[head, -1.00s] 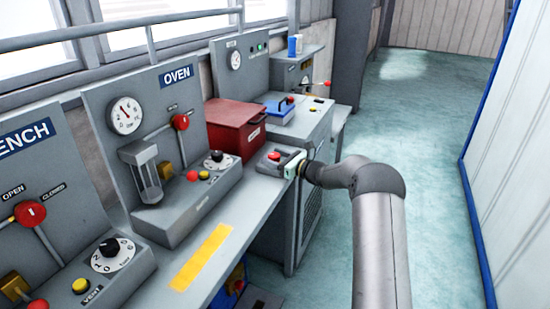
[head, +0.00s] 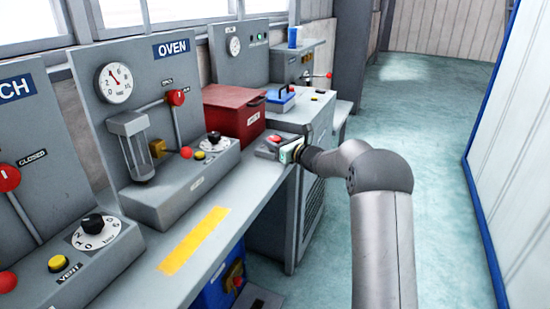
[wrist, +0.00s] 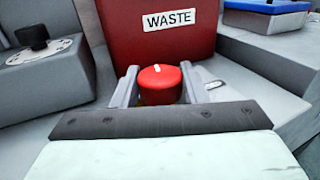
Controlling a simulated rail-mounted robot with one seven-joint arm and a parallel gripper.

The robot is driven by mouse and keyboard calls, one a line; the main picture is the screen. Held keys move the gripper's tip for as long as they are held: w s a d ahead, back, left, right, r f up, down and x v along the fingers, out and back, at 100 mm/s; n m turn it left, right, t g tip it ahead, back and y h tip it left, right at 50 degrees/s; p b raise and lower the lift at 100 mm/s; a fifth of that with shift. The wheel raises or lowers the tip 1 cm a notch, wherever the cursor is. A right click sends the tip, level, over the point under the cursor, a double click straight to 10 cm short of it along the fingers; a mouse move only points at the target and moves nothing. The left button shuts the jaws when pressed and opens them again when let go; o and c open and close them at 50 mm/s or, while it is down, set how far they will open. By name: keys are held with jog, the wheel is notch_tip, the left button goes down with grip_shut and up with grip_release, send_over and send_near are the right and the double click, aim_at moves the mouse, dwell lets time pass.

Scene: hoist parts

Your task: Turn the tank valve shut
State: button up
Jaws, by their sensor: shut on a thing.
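A round red knob with a white mark (wrist: 160,84) stands on a grey block in front of the red WASTE bin (wrist: 160,28). In the wrist view, my gripper (wrist: 158,88) has one finger on each side of the knob and is shut on it. The white mark is on the knob's top, near its middle. In the head view, my gripper (head: 290,152) is at the same knob (head: 275,139), at the bench's right end. The knob's lower part is partly hidden by my gripper. No label naming it a tank valve is readable.
The OVEN panel (head: 120,60) with a gauge and red-tipped levers stands to the left. Under the bench is a blue object (head: 215,294) with a yellow and red fitting. The floor at right is clear.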

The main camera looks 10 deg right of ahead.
jog(key=m+h+b, duration=0.1)
jog(key=b, duration=0.3)
jog(key=f+m+t+h+b, duration=0.1)
jog(key=h+b, duration=0.1)
jog(key=b, duration=0.3)
jog(key=m+t+h+b, duration=0.1)
jog(key=h+b, duration=0.1)
jog(key=b, duration=0.3)
jog(key=shift+a+f+m, duration=0.2)
jog(key=shift+m, duration=0.1)
jog(key=m+h+b, duration=0.1)
jog(key=h+b, duration=0.1)
jog(key=b, duration=0.1)
jog(key=m+t+h+b, duration=0.1)
jog(key=h+b, duration=0.1)
jog(key=b, duration=0.1)
jog(key=shift+a+r, duration=0.2)
jog(key=m+h+b, duration=0.1)
jog(key=m+h, duration=0.1)
jog(key=shift+r+h+b, duration=0.2)
jog(key=shift+h+b, duration=0.1)
jog(key=shift+h, duration=0.1)
jog(key=shift+d+r+m+g+h, duration=0.1)
jog(key=shift+m+g+h, duration=0.2)
jog(key=shift+m+h, duration=0.7)
jog(key=shift+r+m+g+h, duration=0.1)
jog(key=shift+m+g+h, duration=0.2)
jog(key=shift+m+h, duration=0.7)
jog(key=shift+h, duration=0.8)
